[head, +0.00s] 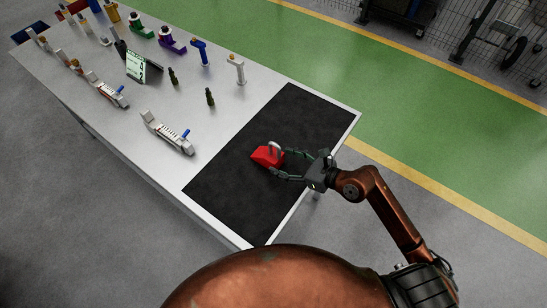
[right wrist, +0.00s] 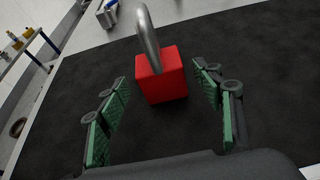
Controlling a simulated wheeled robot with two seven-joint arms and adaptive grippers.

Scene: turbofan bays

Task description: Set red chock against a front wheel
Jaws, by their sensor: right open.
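The red chock (head: 267,156) lies on the black mat (head: 235,185) at the near end of the table, with a grey metal loop handle standing on it. It also shows in the right wrist view (right wrist: 162,76), upper middle, its handle rising toward the top edge. My right gripper (head: 285,164) is open, with its fingers reaching toward the chock from the right. In the right wrist view the green-padded fingers (right wrist: 165,105) stand apart on either side, and the chock sits ahead between their lines, not gripped. No front wheel on a turbofan stand is clearly identifiable. My left gripper is not in view.
The grey table (head: 115,105) carries several tools, dark bottles, a small display (head: 143,67) and torque-wrench-like items (head: 167,132). A green floor lane (head: 400,110) with yellow edges runs behind it. Wire-mesh carts with wheels (head: 513,52) stand at the upper right.

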